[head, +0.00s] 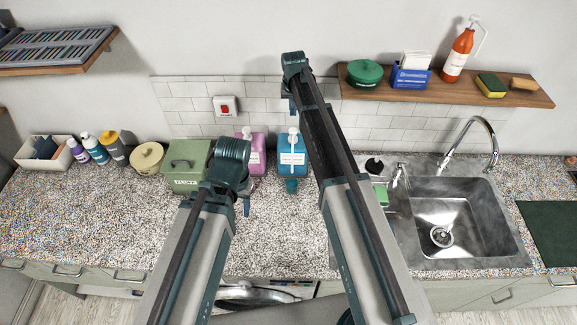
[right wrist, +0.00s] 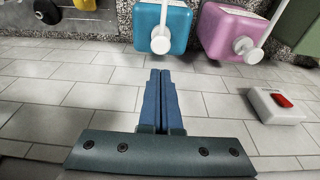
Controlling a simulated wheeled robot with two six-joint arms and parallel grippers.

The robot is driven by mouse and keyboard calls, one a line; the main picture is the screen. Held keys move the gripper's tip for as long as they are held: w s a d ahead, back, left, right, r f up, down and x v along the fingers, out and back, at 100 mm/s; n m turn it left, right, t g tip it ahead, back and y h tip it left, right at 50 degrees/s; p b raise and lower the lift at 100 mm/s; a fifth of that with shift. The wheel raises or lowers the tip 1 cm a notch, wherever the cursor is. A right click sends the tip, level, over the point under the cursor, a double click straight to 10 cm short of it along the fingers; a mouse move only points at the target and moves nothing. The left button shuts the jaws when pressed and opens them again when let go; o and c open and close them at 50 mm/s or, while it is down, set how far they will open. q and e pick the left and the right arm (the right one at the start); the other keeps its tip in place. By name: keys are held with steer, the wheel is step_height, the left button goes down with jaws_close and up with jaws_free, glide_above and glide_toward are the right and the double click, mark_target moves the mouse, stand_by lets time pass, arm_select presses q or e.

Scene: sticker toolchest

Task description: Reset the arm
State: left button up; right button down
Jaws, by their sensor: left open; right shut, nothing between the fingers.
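My right arm reaches far forward and up in the head view, its wrist in front of the tiled wall beside the shelf's left end. My right gripper (right wrist: 165,100) is shut and empty, its blue fingers together against the tile background in the right wrist view. Only a bit of it (head: 292,106) shows in the head view.
A pink dispenser (head: 256,155) and blue dispenser (head: 292,158) stand at the wall below my right wrist. A wooden shelf (head: 430,92) holds a green pot (head: 365,73) and red bottle (head: 458,55). A sink (head: 465,220) is right; the front left counter is clear.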

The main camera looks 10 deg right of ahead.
steer(key=s+a+f+n+b, duration=0.2)
steer(key=s+f+b, duration=0.5)
steer(key=s, duration=0.5)
steer(key=s+a+f+n+g+b, duration=0.1)
steer(key=s+a+f+b, duration=0.3)
steer(key=s+f+b, duration=0.4)
steer(key=s+a+f+n+g+b, duration=0.1)
steer(key=s+a+f+n+b, duration=0.2)
steer(key=s+f+b, duration=0.5)
steer(key=s+a+f, duration=0.1)
steer(key=s, duration=0.7)
steer(key=shift+h, duration=0.4)
